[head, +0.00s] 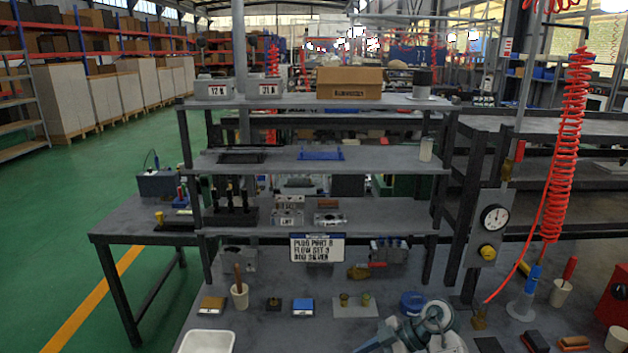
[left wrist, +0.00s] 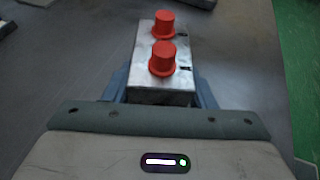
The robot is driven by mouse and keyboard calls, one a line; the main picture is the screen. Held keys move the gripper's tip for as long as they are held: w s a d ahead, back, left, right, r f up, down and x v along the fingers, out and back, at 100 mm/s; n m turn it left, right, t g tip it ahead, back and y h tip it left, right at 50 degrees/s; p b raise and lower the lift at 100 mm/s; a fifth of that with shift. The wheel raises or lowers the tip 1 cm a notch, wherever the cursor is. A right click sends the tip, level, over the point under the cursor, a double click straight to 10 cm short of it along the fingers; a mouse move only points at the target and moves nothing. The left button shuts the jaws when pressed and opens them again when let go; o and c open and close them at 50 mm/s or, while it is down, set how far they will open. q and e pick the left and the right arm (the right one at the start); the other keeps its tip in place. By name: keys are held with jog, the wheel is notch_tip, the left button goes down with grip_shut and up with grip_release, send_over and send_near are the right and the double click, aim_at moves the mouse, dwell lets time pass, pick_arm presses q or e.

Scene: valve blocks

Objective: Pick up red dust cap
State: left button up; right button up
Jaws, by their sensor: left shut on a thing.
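In the left wrist view, two red dust caps stand on top of a grey metal valve block. The nearer cap (left wrist: 161,60) is closer to my gripper, and the farther cap (left wrist: 164,24) stands near the block's far end. My left gripper (left wrist: 161,92) is shut on the valve block (left wrist: 158,97), with one blue-grey finger along each side. The caps are above the fingers and not between them. I cannot tell whether the block touches the grey surface below. No red caps on a block can be made out in the head view.
In the head view, a shelf rack (head: 330,160) stands on the grey bench. A white tray (head: 207,342), a blue block (head: 303,306) and a cup (head: 239,296) stand in front. One of my arm links shows at the bottom. Green floor (left wrist: 298,50) lies beyond the surface's right edge.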

jog(key=shift+o, duration=0.6)
